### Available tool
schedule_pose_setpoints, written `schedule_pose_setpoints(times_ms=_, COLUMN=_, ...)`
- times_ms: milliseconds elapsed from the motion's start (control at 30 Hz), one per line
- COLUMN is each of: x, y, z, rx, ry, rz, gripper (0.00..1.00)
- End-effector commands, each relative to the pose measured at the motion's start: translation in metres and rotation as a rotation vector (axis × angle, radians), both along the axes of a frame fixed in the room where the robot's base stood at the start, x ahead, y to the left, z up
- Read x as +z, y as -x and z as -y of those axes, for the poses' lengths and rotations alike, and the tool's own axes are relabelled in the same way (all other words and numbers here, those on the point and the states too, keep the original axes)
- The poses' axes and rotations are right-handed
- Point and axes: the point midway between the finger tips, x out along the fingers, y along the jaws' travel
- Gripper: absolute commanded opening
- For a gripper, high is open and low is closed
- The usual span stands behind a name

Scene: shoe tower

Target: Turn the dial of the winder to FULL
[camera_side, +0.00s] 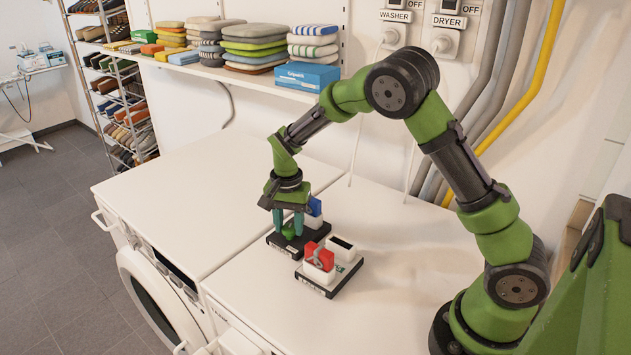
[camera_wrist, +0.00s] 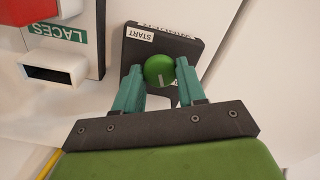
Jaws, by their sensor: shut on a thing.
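The winder has a dark base plate (camera_wrist: 185,33) on the white machine top. Its round green dial (camera_wrist: 159,70) has a short pale mark that points toward my gripper's palm in the wrist view. A START label (camera_wrist: 140,34) is beside the dial, upside down; a second label reading WINDER is partly cut off, and no FULL mark is readable. My gripper (camera_wrist: 162,72) reaches down over the winder, its two teal fingers shut on the dial from both sides.
Next to the winder is a second dark-based unit with a red part (camera_side: 318,256), a white open-topped box (camera_side: 341,247) and a green LACES label (camera_wrist: 58,31). The white top (camera_side: 230,200) to the left is clear. Folded textiles (camera_side: 254,45) fill a wall shelf behind.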

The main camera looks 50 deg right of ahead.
Motion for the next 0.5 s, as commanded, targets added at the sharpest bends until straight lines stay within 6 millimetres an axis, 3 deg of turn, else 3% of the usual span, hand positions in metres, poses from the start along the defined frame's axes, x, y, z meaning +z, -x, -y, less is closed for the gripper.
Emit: schedule_pose_setpoints(times_ms=500, x=0.0015, y=-0.0007, z=0.0002, rx=-0.338, ry=0.0, rz=0.003, gripper=0.09)
